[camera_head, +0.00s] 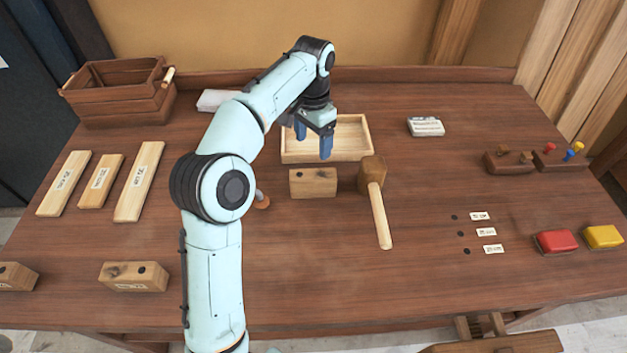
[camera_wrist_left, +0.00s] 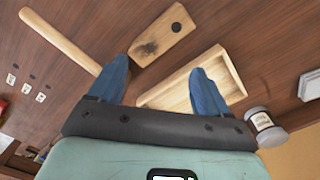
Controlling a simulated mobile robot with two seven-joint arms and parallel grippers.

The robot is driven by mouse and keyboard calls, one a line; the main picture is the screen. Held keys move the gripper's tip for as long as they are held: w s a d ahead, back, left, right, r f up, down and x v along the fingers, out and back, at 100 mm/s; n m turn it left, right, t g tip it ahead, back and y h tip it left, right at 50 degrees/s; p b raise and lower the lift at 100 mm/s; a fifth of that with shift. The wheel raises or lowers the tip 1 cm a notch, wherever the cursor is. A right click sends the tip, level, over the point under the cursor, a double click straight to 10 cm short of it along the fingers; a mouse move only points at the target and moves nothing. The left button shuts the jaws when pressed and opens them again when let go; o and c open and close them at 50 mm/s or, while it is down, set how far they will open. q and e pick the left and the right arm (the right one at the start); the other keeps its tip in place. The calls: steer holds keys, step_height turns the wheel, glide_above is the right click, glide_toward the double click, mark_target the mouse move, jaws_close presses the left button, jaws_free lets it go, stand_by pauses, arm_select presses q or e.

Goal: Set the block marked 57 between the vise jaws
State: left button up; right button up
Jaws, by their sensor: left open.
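One wooden block (camera_head: 313,183) with a dark hole lies mid-table in front of the shallow tray; the left wrist view shows a block (camera_wrist_left: 165,34) with a dark smudge and a hole. Two labelled blocks lie at the front left, one (camera_head: 135,277) beside my arm and one (camera_head: 15,276) at the picture's edge. I cannot read 57 on any block. My left gripper (camera_head: 313,140) is open and empty above the tray, behind the middle block; its blue fingers also show in the wrist view (camera_wrist_left: 158,68). Wooden jaws, likely the vise (camera_head: 480,326), show partly at the bottom right. My right gripper is unseen.
The tray (camera_head: 350,156) looks empty. A mallet (camera_head: 379,210) lies right of the middle block. Planks (camera_head: 140,182) and a crate (camera_head: 115,108) are at left. Red (camera_head: 556,241) and yellow (camera_head: 603,236) boxes sit at right. The front middle is clear.

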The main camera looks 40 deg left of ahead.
arm_select(q)
steer(key=r+m, duration=0.2)
steer(key=m, duration=0.5)
steer(key=b, duration=0.2)
glide_above(314, 174)
steer(key=shift+m, duration=0.4)
steer(key=f, duration=0.7)
steer(key=shift+s+a+f, duration=0.15)
steer(key=shift+a+f, duration=0.15)
steer(key=shift+f, duration=0.6)
steer(key=f, duration=0.3)
steer(key=f+b, duration=0.1)
steer(key=f, duration=0.1)
steer(key=shift+d, duration=0.25)
arm_select(e)
steer(key=s+f, duration=0.2)
steer(key=f, duration=0.1)
steer(key=shift+s+f, duration=0.2)
steer(key=shift+f, duration=0.05)
arm_select(q)
steer(key=shift+c, duration=0.3)
steer(key=shift+r, duration=0.1)
jaws_close()
